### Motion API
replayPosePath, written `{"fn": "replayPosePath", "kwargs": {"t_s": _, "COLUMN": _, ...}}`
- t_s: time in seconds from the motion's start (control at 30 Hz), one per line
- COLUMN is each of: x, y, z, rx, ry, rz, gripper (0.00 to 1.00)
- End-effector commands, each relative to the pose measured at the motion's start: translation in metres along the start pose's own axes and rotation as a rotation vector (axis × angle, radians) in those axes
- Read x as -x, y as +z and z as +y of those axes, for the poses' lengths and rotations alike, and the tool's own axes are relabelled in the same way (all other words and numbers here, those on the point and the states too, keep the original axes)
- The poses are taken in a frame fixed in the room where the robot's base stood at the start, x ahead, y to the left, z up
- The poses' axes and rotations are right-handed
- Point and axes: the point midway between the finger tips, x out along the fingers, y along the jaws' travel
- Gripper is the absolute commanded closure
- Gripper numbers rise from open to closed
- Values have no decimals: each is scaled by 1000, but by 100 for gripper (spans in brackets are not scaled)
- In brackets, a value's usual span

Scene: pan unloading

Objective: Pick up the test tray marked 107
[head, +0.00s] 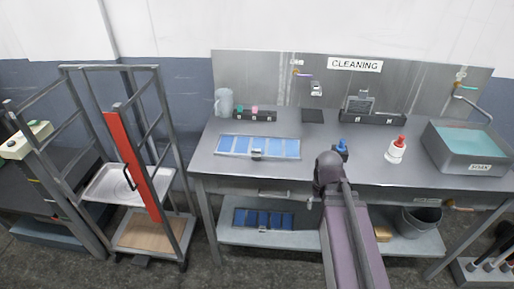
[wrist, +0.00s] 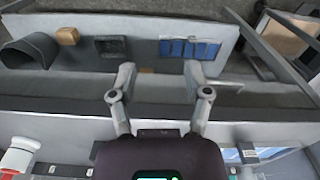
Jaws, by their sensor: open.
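Two flat trays with blue panels show, and I cannot read a 107 on either. One tray (head: 258,147) lies on the left part of the steel worktop. The other tray (head: 263,218) lies on the lower shelf and also shows in the wrist view (wrist: 190,49). My gripper (wrist: 160,75) is open with nothing between its fingers. In the wrist view it points towards the worktop's front edge and the lower shelf, apart from the shelf tray. In the head view my arm hides the gripper.
The worktop (head: 320,162) holds a white bottle with a red cap (head: 396,150), a blue-topped bottle (head: 342,148), a jug (head: 223,102) and a sink (head: 468,147). A bucket (head: 419,221) and sponge (wrist: 68,36) sit on the lower shelf. A rack cart (head: 145,165) stands left.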

Motion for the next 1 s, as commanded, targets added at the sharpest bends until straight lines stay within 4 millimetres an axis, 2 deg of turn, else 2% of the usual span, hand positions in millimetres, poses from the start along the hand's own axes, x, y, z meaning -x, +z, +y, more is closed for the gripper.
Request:
{"fn": "replayPosePath", "kwargs": {"t_s": 0.03, "x": 10, "y": -15, "z": -2, "rx": 41, "ry": 0, "rz": 0, "gripper": 37}}
{"fn": "replayPosePath", "kwargs": {"t_s": 0.17, "x": 30, "y": -50, "z": -19, "rx": 206, "ry": 0, "rz": 0, "gripper": 37}}
{"fn": "replayPosePath", "kwargs": {"t_s": 0.27, "x": 49, "y": -84, "z": -39, "rx": 375, "ry": 0, "rz": 0, "gripper": 37}}
{"fn": "replayPosePath", "kwargs": {"t_s": 0.4, "x": 78, "y": -136, "z": -75, "rx": 646, "ry": 0, "rz": 0, "gripper": 37}}
{"fn": "replayPosePath", "kwargs": {"t_s": 0.6, "x": 115, "y": -202, "z": -134, "rx": 1031, "ry": 0, "rz": 1, "gripper": 37}}
{"fn": "replayPosePath", "kwargs": {"t_s": 0.8, "x": 139, "y": -243, "z": -181, "rx": 1315, "ry": 0, "rz": 1, "gripper": 37}}
{"fn": "replayPosePath", "kwargs": {"t_s": 1.0, "x": 146, "y": -257, "z": -202, "rx": 1437, "ry": 0, "rz": 1, "gripper": 37}}
